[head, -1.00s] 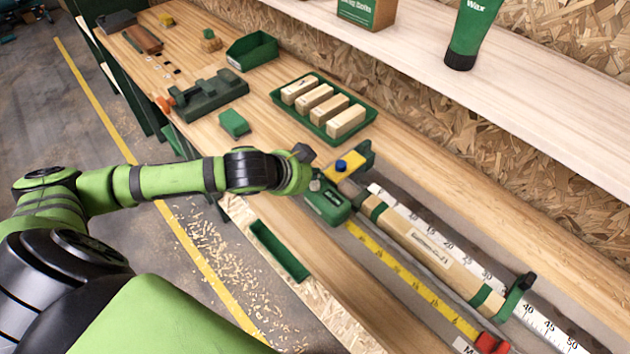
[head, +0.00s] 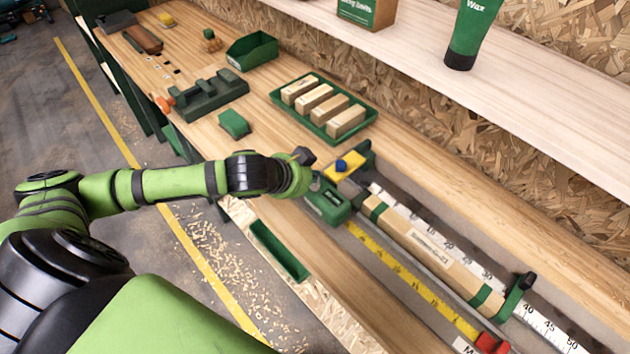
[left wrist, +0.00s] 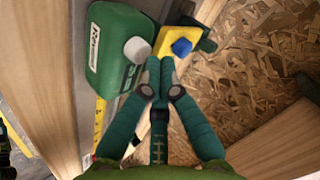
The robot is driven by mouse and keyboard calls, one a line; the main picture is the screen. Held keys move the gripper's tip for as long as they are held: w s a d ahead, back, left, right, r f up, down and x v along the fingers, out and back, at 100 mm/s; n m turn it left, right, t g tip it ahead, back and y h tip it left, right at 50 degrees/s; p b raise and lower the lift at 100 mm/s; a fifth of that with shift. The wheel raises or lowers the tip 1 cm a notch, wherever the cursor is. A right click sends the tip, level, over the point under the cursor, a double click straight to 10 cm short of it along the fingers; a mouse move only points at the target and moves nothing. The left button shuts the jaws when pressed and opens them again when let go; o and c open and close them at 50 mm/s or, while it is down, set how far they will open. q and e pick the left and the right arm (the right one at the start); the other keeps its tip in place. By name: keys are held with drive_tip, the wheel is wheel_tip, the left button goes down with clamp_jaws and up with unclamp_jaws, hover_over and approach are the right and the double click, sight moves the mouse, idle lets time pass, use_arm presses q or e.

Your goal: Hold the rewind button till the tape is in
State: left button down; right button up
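The green tape housing (head: 328,202) sits at the bench's front edge, and it also shows in the left wrist view (left wrist: 112,60). A pale round button (left wrist: 137,50) is on its top. The yellow tape (head: 415,280) runs out from the housing along the bench to a red end piece (head: 490,342). My left gripper (left wrist: 160,62) has its fingertips together, just right of the button in the wrist view. I cannot tell whether they touch it. In the head view my wrist hides most of the fingers. My right gripper is not in view.
A yellow block with a blue knob (head: 347,165) stands right behind the housing. A wrapped wooden piece (head: 420,240) lies beside a white ruler (head: 540,325). A green tray of wooden blocks (head: 325,112) is farther back. A shelf (head: 480,75) overhangs the bench's rear.

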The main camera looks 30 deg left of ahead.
sight(314, 186)
use_arm(q)
drive_tip(key=shift+f, duration=0.55)
idle(0.6)
drive_tip(key=shift+r, duration=0.1)
drive_tip(key=shift+r+p, duration=0.85)
drive_tip(key=shift+p, duration=0.15)
wheel_tip(314, 186, up, 5)
drive_tip(key=p, duration=0.5)
drive_tip(key=shift+r+p, duration=0.1)
drive_tip(key=shift+p, duration=0.25)
